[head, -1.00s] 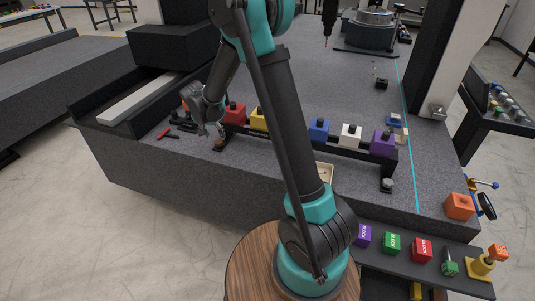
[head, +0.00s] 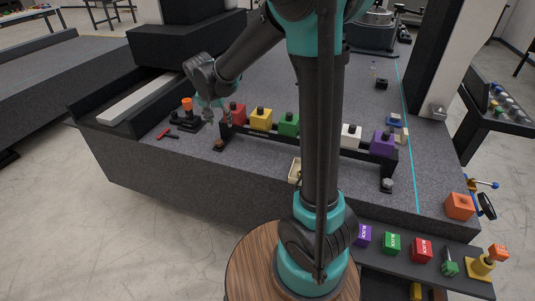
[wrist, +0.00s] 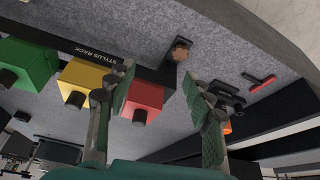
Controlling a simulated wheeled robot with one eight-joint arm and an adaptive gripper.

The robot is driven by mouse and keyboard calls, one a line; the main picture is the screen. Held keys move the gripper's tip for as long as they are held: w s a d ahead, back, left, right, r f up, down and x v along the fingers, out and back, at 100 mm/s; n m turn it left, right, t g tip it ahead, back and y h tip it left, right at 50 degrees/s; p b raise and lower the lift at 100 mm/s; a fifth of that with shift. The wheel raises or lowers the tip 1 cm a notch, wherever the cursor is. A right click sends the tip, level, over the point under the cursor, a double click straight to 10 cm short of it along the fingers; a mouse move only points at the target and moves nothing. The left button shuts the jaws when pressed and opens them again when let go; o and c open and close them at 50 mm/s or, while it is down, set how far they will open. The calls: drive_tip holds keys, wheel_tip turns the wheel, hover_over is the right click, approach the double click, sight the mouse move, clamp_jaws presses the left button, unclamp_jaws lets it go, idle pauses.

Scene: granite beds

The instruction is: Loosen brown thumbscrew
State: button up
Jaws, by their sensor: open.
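The brown thumbscrew (head: 219,144) sits on the foot at the left end of the long black stylus rack (head: 268,138). It also shows in the wrist view (wrist: 180,52) near the top middle. My gripper (head: 224,118) is open and empty near the rack's left end, beyond the thumbscrew in the head view. In the wrist view its two fingertips (wrist: 158,72) are spread apart, and the thumbscrew appears past them, apart from both. The red block (head: 237,113) on the rack shows between and behind the fingers in the wrist view.
Yellow (head: 261,119), green (head: 289,124), white (head: 350,136) and purple (head: 383,143) blocks stand along the rack. A red T-handled tool (head: 167,134) and a black fixture with an orange knob (head: 187,103) lie left. Granite before the thumbscrew is clear.

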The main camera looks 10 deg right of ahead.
drive_tip(key=s+d+f+n+y, duration=0.1)
drive_tip(key=s+d+f+n, duration=0.2)
drive_tip(key=s+d, duration=1.1)
drive_tip(key=s+f, duration=0.1)
drive_tip(key=s, duration=0.2)
drive_tip(key=shift+f, duration=0.35)
